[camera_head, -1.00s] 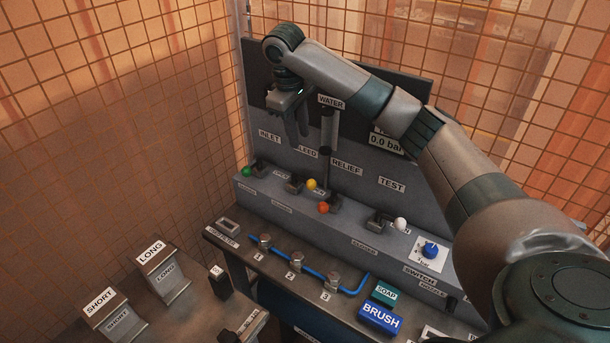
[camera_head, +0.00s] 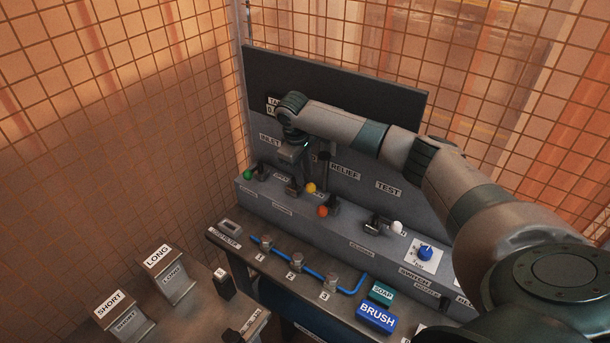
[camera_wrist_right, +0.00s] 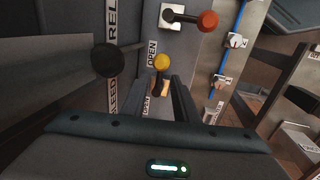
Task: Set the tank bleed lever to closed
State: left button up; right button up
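The bleed lever has a yellow knob (camera_head: 310,187) and stands on the grey ledge of the panel, below the partly hidden bleed label. In the right wrist view the yellow knob (camera_wrist_right: 162,61) lies just beyond the fingertips, beside an OPEN label (camera_wrist_right: 152,53). My right gripper (camera_head: 296,189) points down at the lever, just left of the knob. In the wrist view its two fingers (camera_wrist_right: 165,85) are apart, with the lever's shaft showing between them; contact is not clear. A second label by the left finger is partly hidden. My left gripper is not in view.
A green-knobbed lever (camera_head: 248,174) stands to the left; an orange-knobbed lever (camera_head: 323,211) and a white-knobbed one (camera_head: 397,227) stand to the right. A dark round-ended post (camera_wrist_right: 108,60) is close beside the gripper. Blue tubing (camera_head: 314,272) runs along the bench in front.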

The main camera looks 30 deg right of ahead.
aim_at(306, 185)
jog(key=shift+w+d+f+p, duration=0.1)
jog(key=shift+d+f+p, duration=0.15)
jog(key=shift+f, duration=0.7)
jog(key=shift+w+d+f+p, duration=0.1)
jog(key=shift+d+f+p, duration=0.1)
jog(key=shift+f, duration=0.7)
jog(key=shift+a, duration=0.1)
grip_shut()
